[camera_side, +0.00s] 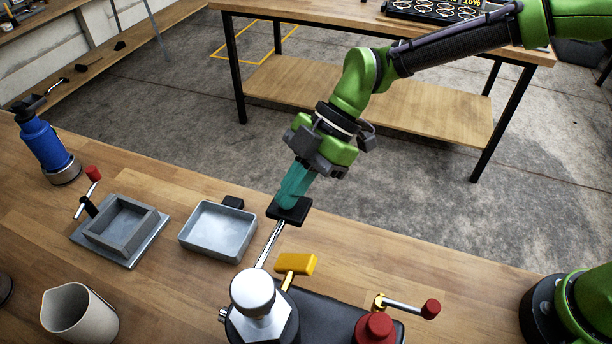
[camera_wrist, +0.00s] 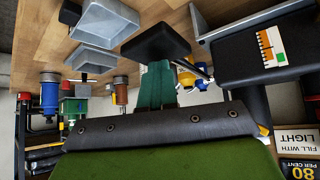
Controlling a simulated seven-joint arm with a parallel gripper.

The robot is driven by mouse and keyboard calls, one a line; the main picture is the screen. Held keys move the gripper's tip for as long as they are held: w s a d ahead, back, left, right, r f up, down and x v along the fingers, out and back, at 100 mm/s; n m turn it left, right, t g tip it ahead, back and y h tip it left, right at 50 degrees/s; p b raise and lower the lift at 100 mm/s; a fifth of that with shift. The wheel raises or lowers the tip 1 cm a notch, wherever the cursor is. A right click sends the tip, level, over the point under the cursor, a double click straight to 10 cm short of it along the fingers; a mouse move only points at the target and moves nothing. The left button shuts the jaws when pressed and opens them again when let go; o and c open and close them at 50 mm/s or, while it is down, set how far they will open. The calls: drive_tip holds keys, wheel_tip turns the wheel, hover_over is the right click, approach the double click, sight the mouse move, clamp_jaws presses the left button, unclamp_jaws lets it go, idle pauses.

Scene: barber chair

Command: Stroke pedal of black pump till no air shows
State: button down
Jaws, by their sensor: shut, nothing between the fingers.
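The black pump (camera_side: 328,315) stands at the bottom of the side view, with a silver hex-headed cylinder (camera_side: 262,318) on it. Its chrome pedal lever (camera_side: 270,245) rises to a flat black pedal pad (camera_side: 297,215). The pad also shows in the wrist view (camera_wrist: 155,42). My gripper (camera_side: 289,204) has its teal fingers shut and empty, pointing down with the tips at the pad. They appear to touch it, but exact contact is hard to tell. In the wrist view the fingers (camera_wrist: 157,85) end just at the pad. No air or bubbles can be made out.
A yellow handle (camera_side: 297,264) and a red-knobbed crank (camera_side: 430,308) stand close to the pedal lever. Left are a grey tray (camera_side: 218,232), a square grey box (camera_side: 122,226), a beaker (camera_side: 80,313) and a blue cylinder (camera_side: 45,143). Bare wood lies right of the pump.

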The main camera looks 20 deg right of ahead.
drive_tip(key=shift+r, duration=0.5)
drive_tip(key=shift+w+d, duration=0.1)
wheel_tip(320, 180, up, 6)
idle(0.7)
